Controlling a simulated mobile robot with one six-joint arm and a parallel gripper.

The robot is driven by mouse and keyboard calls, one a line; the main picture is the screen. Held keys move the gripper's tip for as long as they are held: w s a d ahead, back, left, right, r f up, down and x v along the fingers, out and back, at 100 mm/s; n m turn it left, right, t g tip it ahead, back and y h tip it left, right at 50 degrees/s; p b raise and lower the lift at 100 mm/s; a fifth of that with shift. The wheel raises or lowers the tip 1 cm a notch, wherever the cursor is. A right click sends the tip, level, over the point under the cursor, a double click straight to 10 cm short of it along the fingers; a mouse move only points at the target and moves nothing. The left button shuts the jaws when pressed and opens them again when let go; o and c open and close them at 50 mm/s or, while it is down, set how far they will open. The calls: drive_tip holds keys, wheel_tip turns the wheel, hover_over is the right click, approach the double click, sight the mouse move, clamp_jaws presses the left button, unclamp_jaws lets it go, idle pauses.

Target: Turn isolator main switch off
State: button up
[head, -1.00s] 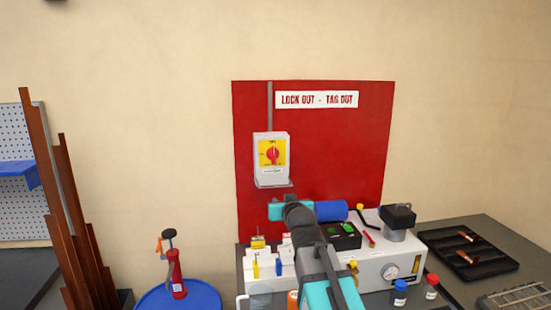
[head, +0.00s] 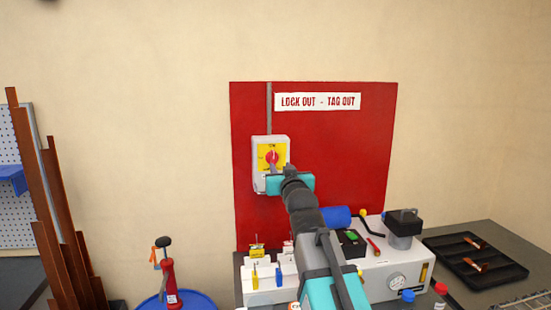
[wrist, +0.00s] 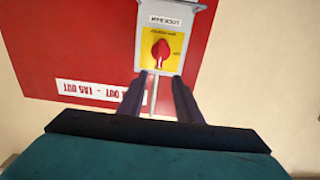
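The isolator main switch (head: 271,158) is a red rotary knob on a yellow plate, on a light grey box (head: 284,144) fixed to the red wall board. In the wrist view the red knob (wrist: 160,52) shows upside down, just beyond my fingertips. In the head view my gripper (head: 273,167) covers the lower part of the box.
The red board (head: 345,150) carries a "LOCK OUT - TAG OUT" sign (head: 318,102). A black tray (head: 478,258) lies to the right. A blue round stand (head: 200,299) is at the lower left.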

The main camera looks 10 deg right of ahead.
sight(274, 156)
drive_tip(key=shift+w+p, duration=1.7)
drive_tip(key=shift+w, duration=5)
clamp_jaws()
